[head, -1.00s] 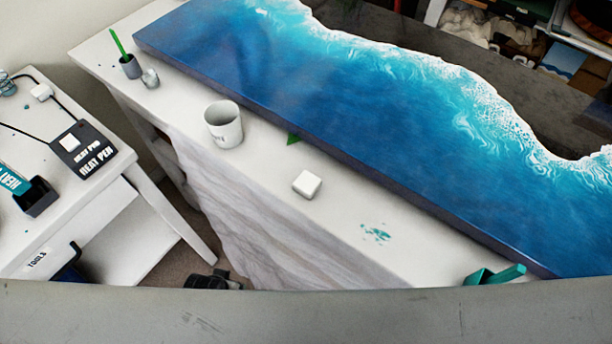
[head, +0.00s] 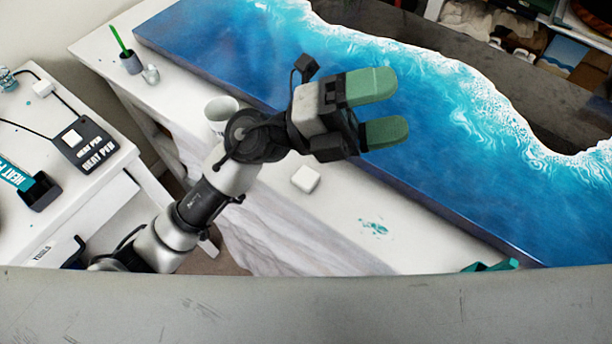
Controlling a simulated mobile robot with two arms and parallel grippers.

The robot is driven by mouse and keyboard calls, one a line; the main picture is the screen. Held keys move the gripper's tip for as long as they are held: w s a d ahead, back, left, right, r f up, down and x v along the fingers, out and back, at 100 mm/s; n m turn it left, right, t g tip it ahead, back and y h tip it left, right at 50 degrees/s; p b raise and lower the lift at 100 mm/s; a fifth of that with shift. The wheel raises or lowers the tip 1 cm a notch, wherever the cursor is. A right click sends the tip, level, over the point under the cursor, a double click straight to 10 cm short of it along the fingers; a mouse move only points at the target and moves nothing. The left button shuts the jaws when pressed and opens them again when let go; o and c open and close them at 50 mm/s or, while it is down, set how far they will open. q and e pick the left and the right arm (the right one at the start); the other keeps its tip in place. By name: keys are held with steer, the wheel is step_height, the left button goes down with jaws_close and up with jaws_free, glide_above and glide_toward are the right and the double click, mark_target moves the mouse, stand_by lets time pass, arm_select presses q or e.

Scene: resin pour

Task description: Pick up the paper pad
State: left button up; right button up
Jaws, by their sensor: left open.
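A small white block with rounded edges (head: 306,179), which looks like the paper pad, lies on the white bench top (head: 345,205) in front of the blue resin slab. My left gripper (head: 399,107) is open and empty. Its two green fingers point to the right in the picture, over the blue slab, up and to the right of the pad. My left arm comes in from the lower left and passes to the left of the pad, which stays in full view. My right gripper is not in view.
The blue resin slab (head: 300,60) fills the back of the bench. A white mug (head: 219,108) is partly hidden behind my arm. Teal splashes (head: 373,227) and a teal item (head: 490,266) are at the right.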

arm_select(q)
step_height(320, 180, down, 6)
steer(key=s+d+f+m+g+y, duration=0.1)
steer(key=s+d+m+g+y, duration=0.25)
steer(key=m+y, duration=0.3)
steer(key=t+y+p, duration=0.1)
steer(key=t+y, duration=0.4)
steer(key=y, duration=1.1)
glide_above(306, 176)
steer(key=shift+n, duration=0.35)
steer(key=f, duration=1.4)
steer(key=shift+s+a+f, duration=0.1)
steer(key=shift+s, duration=0.1)
step_height(306, 176, down, 5)
steer(key=shift+w+r+p, duration=0.15)
steer(key=shift+p, duration=0.9)
steer(key=shift+f, duration=0.55)
steer(key=c, duration=1)
